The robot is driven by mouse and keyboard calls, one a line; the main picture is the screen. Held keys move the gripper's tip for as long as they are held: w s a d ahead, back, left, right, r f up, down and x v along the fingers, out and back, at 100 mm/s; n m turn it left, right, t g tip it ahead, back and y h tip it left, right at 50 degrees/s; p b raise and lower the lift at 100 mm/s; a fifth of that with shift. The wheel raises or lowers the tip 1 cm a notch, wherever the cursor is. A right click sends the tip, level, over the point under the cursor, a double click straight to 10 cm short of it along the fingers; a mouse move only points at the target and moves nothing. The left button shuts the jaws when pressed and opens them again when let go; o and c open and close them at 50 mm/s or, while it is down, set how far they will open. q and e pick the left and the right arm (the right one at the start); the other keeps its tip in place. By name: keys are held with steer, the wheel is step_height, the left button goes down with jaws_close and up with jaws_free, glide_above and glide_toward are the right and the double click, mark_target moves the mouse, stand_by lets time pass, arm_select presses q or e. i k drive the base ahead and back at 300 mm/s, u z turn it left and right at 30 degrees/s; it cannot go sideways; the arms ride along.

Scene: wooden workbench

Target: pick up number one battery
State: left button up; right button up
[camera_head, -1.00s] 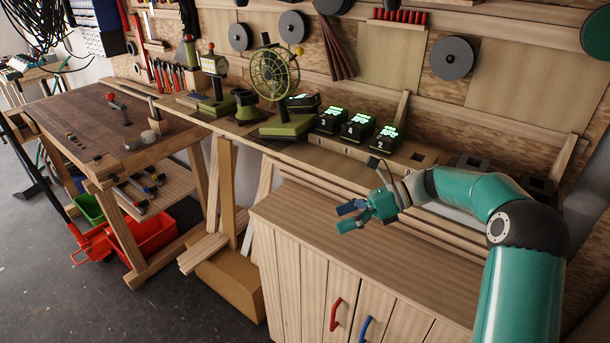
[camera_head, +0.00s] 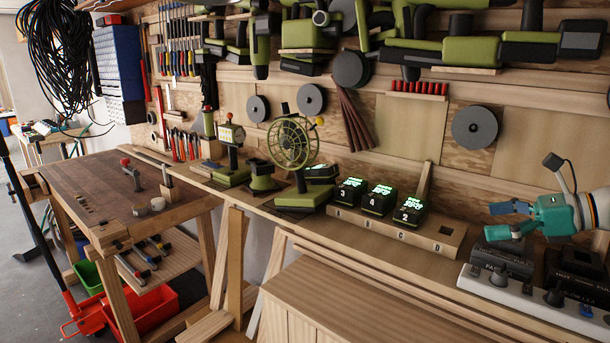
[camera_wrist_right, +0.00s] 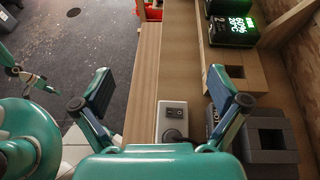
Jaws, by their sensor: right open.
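Black batteries with lit green displays stand in a wooden rack (camera_head: 447,231): battery 3 (camera_head: 349,191), battery 4 (camera_head: 379,199) and battery 2 (camera_head: 409,211). The slot by letter D is empty. Another dark battery with a green display (camera_head: 321,171) sits behind the fan; its number is not readable, and I cannot make out a 1 anywhere. My right gripper (camera_head: 506,220) is open and empty, right of the rack and above the dark charger units. In the right wrist view its fingers (camera_wrist_right: 160,92) are spread, with battery 2 (camera_wrist_right: 231,28) beyond them.
A green fan (camera_head: 293,142) stands left of the rack. The cabinet top (camera_head: 340,305) in front is clear. Tools hang on the wall behind.

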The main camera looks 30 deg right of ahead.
mark_target(323, 173)
steer(key=i, duration=1.35)
steer(key=z, duration=0.05)
